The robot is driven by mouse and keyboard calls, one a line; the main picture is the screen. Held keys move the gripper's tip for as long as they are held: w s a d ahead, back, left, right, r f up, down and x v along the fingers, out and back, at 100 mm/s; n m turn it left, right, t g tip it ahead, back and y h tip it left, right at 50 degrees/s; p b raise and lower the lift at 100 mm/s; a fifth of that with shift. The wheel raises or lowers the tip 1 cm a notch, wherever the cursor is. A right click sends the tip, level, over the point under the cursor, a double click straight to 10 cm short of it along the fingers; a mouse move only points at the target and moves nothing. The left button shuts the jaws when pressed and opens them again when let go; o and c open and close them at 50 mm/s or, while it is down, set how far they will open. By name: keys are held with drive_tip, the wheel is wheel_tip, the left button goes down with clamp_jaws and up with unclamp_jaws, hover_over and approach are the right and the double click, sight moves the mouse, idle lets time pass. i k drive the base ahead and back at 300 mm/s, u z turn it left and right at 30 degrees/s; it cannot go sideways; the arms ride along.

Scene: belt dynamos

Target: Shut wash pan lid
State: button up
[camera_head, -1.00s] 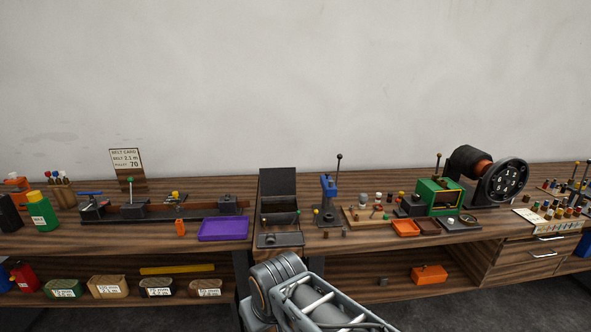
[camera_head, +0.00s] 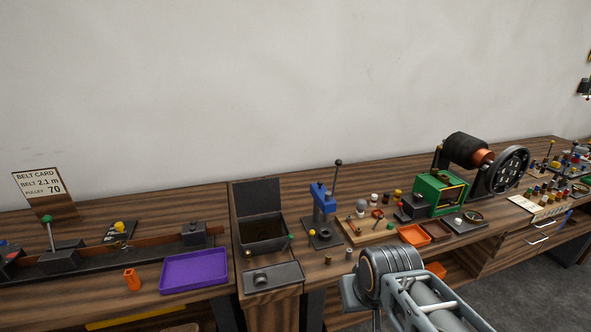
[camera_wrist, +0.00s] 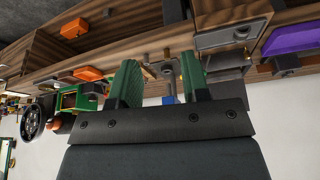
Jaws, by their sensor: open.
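The wash pan (camera_head: 263,236) is a dark open box on the bench, left of the blue press. Its black lid (camera_head: 259,196) stands up at the back edge, so the pan is open. A small green knob shows at the pan's right rim. The pan also shows in the wrist view (camera_wrist: 228,62), upside down and partly behind a finger. My gripper (camera_wrist: 159,72) is open and empty, with two green fingers apart. The pan lies to the right of the fingers there, and no contact shows. In the head view only my arm links show, at lower right; the fingers are out of sight.
A dark plate (camera_head: 288,275) lies in front of the pan. A purple tray (camera_head: 194,270) is to its left. The blue press (camera_head: 322,205) with its upright lever stands close on the right. Orange trays (camera_head: 413,235) and a green box (camera_head: 437,193) are further right.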

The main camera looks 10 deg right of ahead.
sight(257, 197)
drive_tip(key=i, duration=0.85)
drive_tip(key=u, duration=0.35)
